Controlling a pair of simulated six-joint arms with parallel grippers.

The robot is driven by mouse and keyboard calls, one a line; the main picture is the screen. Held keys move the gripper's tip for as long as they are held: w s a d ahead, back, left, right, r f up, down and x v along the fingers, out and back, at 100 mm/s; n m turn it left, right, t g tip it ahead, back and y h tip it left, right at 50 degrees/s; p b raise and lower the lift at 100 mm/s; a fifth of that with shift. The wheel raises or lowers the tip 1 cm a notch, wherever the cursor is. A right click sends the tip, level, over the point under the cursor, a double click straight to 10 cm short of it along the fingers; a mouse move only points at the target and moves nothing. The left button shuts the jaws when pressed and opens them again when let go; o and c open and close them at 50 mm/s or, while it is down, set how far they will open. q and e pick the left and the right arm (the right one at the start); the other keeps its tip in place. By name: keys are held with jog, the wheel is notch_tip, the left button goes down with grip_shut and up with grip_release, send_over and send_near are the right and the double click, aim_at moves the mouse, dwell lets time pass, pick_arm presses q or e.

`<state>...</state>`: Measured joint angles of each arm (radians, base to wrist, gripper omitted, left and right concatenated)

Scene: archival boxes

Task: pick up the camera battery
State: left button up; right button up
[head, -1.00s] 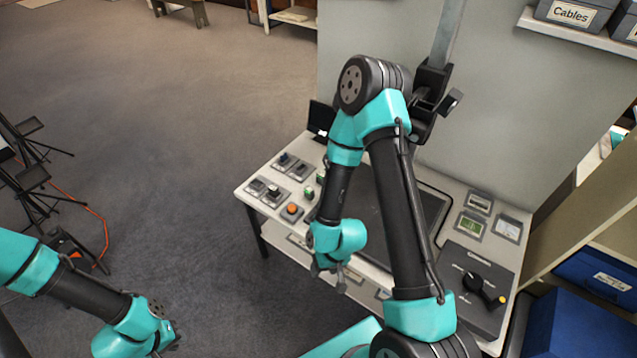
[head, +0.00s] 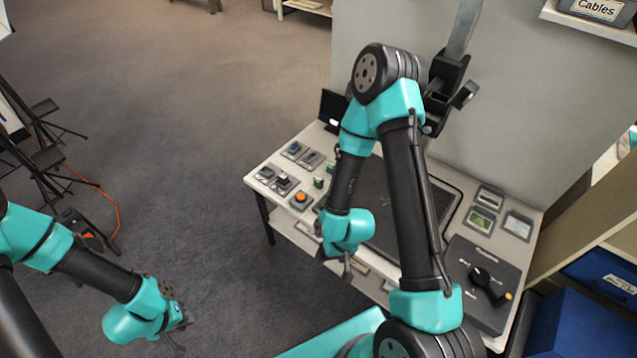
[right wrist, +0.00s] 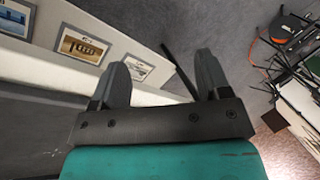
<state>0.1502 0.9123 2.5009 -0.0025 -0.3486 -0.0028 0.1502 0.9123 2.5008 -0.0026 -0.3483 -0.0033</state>
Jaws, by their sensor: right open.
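I cannot make out a camera battery in either view. My right gripper (head: 342,262) hangs in front of the near edge of a light work table (head: 262,190). In the right wrist view it is open and empty (right wrist: 162,66), with bare floor and the table's front side beyond the fingers. My left gripper (head: 178,335) is low at the lower left, over the floor and away from the table; its jaws are too small to read. Part of the table top is hidden behind my right arm.
Small modules with blue, green and orange parts (head: 301,198) stand at the table's left end. A dark knob panel (head: 487,285) and framed tiles (head: 481,219) are at the right. Blue boxes (head: 570,325) stand lower right. Tripod-like stands (head: 45,150) and an orange cable are at left.

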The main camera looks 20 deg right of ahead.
jog(key=w+n, duration=0.6)
jog(key=w, duration=0.3)
notch_tip(320, 180, up, 11)
jog(key=n+h, duration=0.4)
jog(key=n, duration=1.4)
send_over(319, 178)
jog(key=shift+g, duration=0.4)
notch_tip(319, 178, down, 12)
jog(key=shift+w+f, duration=0.1)
jog(key=shift+f, duration=0.1)
